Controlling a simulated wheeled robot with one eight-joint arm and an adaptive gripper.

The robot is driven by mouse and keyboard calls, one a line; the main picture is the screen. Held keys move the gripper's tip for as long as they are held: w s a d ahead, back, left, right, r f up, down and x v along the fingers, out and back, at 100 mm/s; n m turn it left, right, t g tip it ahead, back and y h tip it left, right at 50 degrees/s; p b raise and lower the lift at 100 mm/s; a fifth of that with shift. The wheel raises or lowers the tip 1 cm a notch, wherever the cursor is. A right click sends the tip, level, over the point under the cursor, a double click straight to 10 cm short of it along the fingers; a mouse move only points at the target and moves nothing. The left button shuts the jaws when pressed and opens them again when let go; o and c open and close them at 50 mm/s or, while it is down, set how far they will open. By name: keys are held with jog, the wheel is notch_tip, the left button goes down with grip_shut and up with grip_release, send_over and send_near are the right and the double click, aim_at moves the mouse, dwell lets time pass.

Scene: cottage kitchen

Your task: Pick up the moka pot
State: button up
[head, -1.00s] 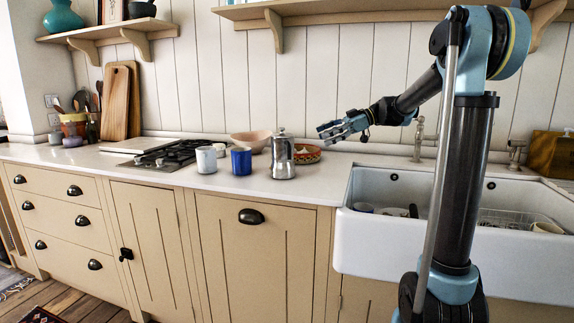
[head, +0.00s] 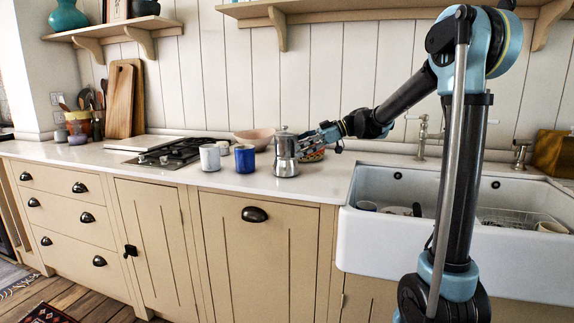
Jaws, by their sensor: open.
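The silver moka pot (head: 286,157) stands upright on the white countertop, near its front edge and left of the sink. My gripper (head: 306,143) is at the right side of the pot, at about the height of its upper half. The jaws are open. The fingertips come very close to the pot; I cannot tell whether they touch it or reach around it.
A blue mug (head: 245,159) and a white mug (head: 211,157) stand just left of the pot. A pink bowl (head: 254,138) is behind, and a patterned bowl (head: 313,154) is partly hidden behind my gripper. The sink (head: 440,235) lies to the right.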

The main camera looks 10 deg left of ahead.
aim_at(288, 150)
jog(key=x, duration=0.4)
jog(key=shift+w+a+f, duration=0.1)
jog(key=shift+a+f, duration=0.05)
jog(key=shift+a, duration=0.05)
jog(key=shift+c, duration=0.6)
jog(key=c, duration=1.5)
